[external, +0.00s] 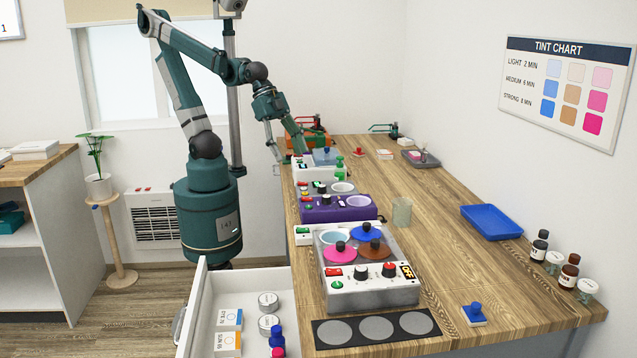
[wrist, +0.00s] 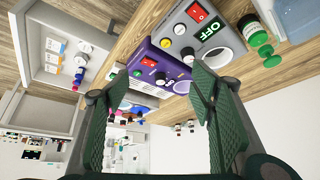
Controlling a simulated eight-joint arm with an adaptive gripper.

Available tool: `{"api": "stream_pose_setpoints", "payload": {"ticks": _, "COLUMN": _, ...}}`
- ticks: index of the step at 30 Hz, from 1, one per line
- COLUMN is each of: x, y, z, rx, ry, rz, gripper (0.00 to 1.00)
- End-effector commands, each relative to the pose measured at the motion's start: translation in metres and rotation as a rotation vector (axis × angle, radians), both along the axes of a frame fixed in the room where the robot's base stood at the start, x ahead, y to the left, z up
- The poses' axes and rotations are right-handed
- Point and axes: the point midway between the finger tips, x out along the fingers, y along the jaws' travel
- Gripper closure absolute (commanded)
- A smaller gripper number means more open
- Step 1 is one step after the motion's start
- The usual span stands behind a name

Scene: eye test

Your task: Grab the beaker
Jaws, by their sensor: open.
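The beaker (external: 402,211) looks like a clear, slightly greenish glass cylinder. It stands upright on the wooden bench, right of the purple device, in the external view. I cannot make it out in the wrist view. My gripper (external: 287,152) is at the bench's left edge, farther back and well to the left of the beaker, apart from it. In the wrist view my gripper (wrist: 150,88) has its two green fingers spread wide with nothing held between them.
The purple device (external: 337,208) and the front device with coloured lids (external: 358,285) line the bench's left side. A blue tray (external: 491,221) and several bottles (external: 569,271) are at the right. An open drawer (external: 240,275) juts out front left. Bench right of the beaker is clear.

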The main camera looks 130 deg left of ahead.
Motion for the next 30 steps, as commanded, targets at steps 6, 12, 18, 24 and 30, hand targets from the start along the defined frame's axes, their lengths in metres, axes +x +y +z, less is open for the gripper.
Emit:
{"api": "stream_pose_setpoints", "payload": {"ticks": 6, "x": 0.033, "y": 0.005, "z": 0.017, "rx": 0.016, "ry": 0.029, "rz": -0.053, "gripper": 0.45}}
{"api": "stream_pose_setpoints", "payload": {"ticks": 12, "x": 0.062, "y": 0.010, "z": 0.027, "rx": 0.028, "ry": 0.053, "rz": -0.105, "gripper": 0.45}}
{"api": "stream_pose_setpoints", "payload": {"ticks": 18, "x": 0.092, "y": 0.016, "z": 0.034, "rx": 0.036, "ry": 0.075, "rz": -0.158, "gripper": 0.45}}
{"api": "stream_pose_setpoints", "payload": {"ticks": 24, "x": 0.122, "y": 0.023, "z": 0.037, "rx": 0.044, "ry": 0.095, "rz": -0.215, "gripper": 0.45}}
{"api": "stream_pose_setpoints", "payload": {"ticks": 30, "x": 0.152, "y": 0.031, "z": 0.038, "rx": 0.050, "ry": 0.114, "rz": -0.270, "gripper": 0.45}}
